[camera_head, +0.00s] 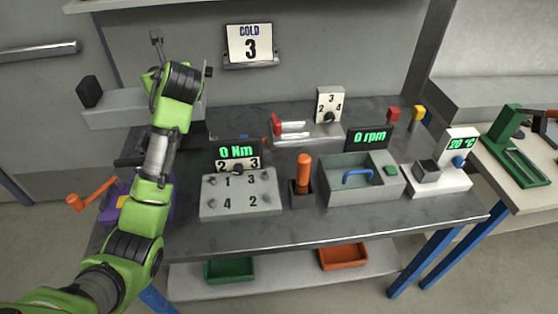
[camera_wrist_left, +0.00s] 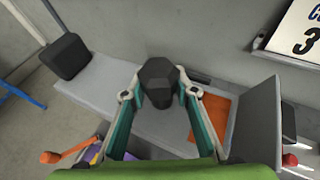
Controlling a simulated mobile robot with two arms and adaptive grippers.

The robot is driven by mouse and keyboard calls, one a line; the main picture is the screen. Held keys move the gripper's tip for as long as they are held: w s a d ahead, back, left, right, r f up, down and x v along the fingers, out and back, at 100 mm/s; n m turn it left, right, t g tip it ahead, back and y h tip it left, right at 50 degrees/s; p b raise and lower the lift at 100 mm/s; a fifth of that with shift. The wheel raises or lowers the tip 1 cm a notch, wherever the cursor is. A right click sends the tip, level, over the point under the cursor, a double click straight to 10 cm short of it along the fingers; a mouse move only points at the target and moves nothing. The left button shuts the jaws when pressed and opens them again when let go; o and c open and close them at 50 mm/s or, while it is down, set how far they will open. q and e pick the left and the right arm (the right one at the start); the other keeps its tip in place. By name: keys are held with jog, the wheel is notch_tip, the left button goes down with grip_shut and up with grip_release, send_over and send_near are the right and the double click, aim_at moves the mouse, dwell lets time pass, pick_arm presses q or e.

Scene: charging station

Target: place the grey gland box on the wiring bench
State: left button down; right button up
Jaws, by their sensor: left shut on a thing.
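My left gripper (camera_wrist_left: 160,93) is shut on a dark grey faceted block (camera_wrist_left: 158,80), which looks like the gland box, though I cannot be sure. Its fingers sit on both sides of the block, above the grey shelf (camera_wrist_left: 95,88) at the wall. In the head view my left arm reaches up to this shelf (camera_head: 112,108) and the held block is hidden there. A dark metal bench (camera_head: 310,222) fills the middle, and another bench (camera_head: 508,190) stands at the right. I cannot tell which is the wiring bench. My right gripper is not in view.
A black box (camera_head: 89,91) stands on the shelf's left end. The middle bench carries a numbered block (camera_head: 240,194), an orange-handled tool (camera_head: 304,172), a grey tray (camera_head: 335,190) and displays. A green frame (camera_head: 520,160) stands on the right bench. Bins (camera_head: 229,270) lie below.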

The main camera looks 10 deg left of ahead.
pick_arm(q)
jog(key=shift+d+f+b, duration=0.1)
jog(key=shift+f+b, duration=0.25)
jog(key=shift+f, duration=0.15)
jog(key=shift+s+f, duration=0.1)
jog(key=shift+f, duration=0.05)
jog(key=shift+f+b, duration=0.4)
jog(key=shift+b, duration=0.2)
jog(key=shift+w+a+f, duration=0.15)
jog(key=shift+w+a, duration=0.05)
jog(key=shift+w+a+f, duration=0.1)
jog(key=shift+f, duration=0.05)
notch_tip(320, 180, down, 18)
jog(key=shift+b, duration=0.3)
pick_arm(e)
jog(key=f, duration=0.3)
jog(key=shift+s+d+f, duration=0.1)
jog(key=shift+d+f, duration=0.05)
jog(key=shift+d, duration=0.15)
